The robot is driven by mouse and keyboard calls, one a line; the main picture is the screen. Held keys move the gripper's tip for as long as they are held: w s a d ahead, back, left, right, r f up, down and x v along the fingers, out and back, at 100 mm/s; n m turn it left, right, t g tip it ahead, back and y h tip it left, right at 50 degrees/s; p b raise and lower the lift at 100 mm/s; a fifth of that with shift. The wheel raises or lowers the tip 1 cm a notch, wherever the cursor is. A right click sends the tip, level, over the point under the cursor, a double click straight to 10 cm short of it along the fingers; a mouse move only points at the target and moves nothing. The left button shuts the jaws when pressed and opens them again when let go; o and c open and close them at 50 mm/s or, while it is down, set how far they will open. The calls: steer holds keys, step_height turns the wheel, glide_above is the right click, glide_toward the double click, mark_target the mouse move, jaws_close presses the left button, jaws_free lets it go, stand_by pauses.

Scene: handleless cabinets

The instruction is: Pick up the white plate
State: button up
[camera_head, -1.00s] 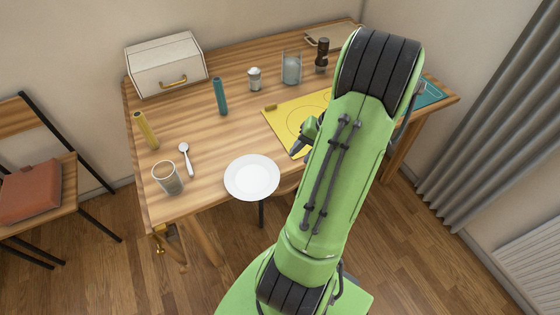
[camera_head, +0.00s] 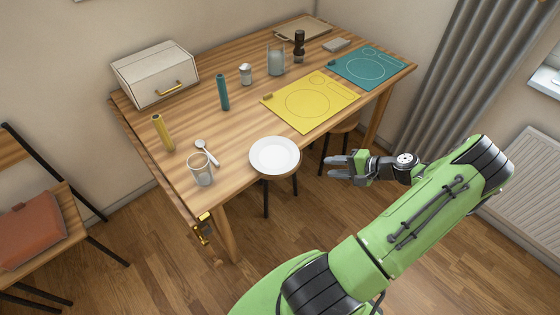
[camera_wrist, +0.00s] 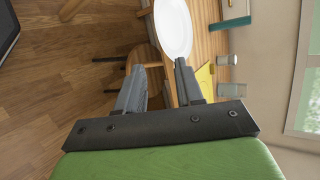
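The white plate (camera_head: 274,155) lies flat at the front edge of the wooden table (camera_head: 235,128). Part of its rim reaches the table edge. My gripper (camera_head: 338,168) is to the right of the plate and apart from it, off the front side of the table. In the wrist view the plate (camera_wrist: 174,27) shows beyond the fingers, nearer the right one. My gripper (camera_wrist: 160,82) has its two fingers spread apart with nothing between them.
A glass cup (camera_head: 200,170), a spoon (camera_head: 207,152) and a yellow cylinder (camera_head: 163,132) stand or lie left of the plate. A yellow mat (camera_head: 308,104) lies behind it to the right. A stool (camera_head: 282,184) is under the table edge.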

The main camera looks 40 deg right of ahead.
steer(key=b, duration=0.1)
glide_toward(286, 166)
steer(key=w+f, duration=0.2)
steer(key=b+x, duration=0.1)
steer(key=x, duration=0.3)
steer(key=shift+w+a, duration=0.15)
steer(key=shift+a, duration=0.15)
steer(key=shift+r, duration=0.15)
jaws_close()
